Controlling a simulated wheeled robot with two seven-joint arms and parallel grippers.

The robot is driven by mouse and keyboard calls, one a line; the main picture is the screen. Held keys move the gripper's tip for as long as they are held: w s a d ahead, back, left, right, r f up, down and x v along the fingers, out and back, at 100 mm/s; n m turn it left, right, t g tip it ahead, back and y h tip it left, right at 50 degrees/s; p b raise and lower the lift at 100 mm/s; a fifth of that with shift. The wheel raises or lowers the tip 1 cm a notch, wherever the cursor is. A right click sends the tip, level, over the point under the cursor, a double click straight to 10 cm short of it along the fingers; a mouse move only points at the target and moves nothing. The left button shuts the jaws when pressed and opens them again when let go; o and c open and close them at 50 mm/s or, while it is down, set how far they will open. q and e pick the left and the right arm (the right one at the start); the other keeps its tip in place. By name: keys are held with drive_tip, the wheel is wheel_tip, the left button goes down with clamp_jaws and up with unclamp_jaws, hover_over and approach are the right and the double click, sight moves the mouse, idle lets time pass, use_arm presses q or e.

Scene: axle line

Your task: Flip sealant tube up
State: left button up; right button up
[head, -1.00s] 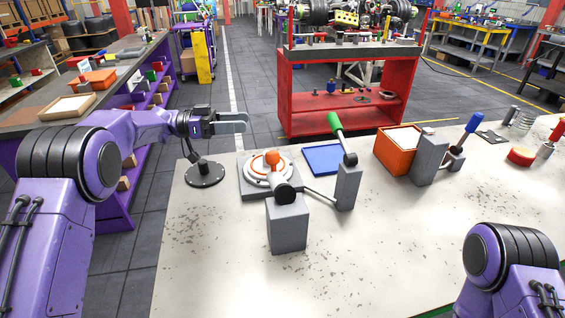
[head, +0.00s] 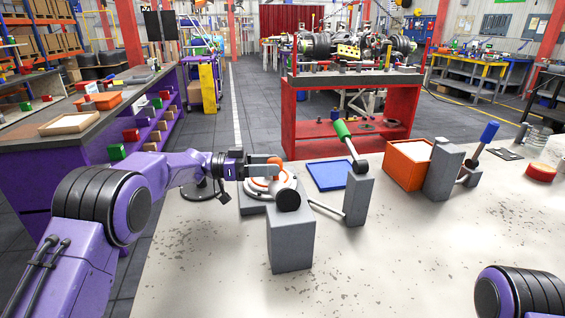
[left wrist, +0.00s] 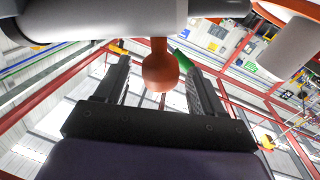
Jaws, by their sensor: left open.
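No part is plainly recognizable as a sealant tube. An orange ball knob (head: 284,176) shows beside a white round dial (head: 257,184), close to a grey block (head: 290,240) on the bench. My left gripper (head: 278,167) is at the knob, with its open fingers partly covering it. In the left wrist view the orange knob (left wrist: 160,73) is on a short stem below a pale cylinder (left wrist: 100,18), between the two fingers of the left gripper (left wrist: 157,85), with gaps on both sides. My right gripper is out of view.
To the right stand a green-handled lever (head: 341,130) on a grey post, a blue tray (head: 328,175), an orange box (head: 407,168) and a blue-handled lever (head: 488,133). A red cart (head: 300,125) stands behind the bench. The bench's front middle is clear.

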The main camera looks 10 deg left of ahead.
use_arm(q)
drive_tip(key=shift+p+x, duration=0.3)
drive_tip(key=shift+x, duration=1.6)
clamp_jaws()
drive_tip(key=shift+r+m, duration=0.5)
drive_tip(key=shift+r, duration=0.25)
drive_tip(key=s+d+r+m+y+b, duration=0.1)
drive_tip(key=s+r+m+b, duration=0.3)
drive_tip(key=r+m, duration=0.4)
drive_tip(key=shift+s+d+r+t, duration=0.3)
drive_tip(key=shift+s+d+r, duration=0.15)
drive_tip(key=shift+r, duration=1.25)
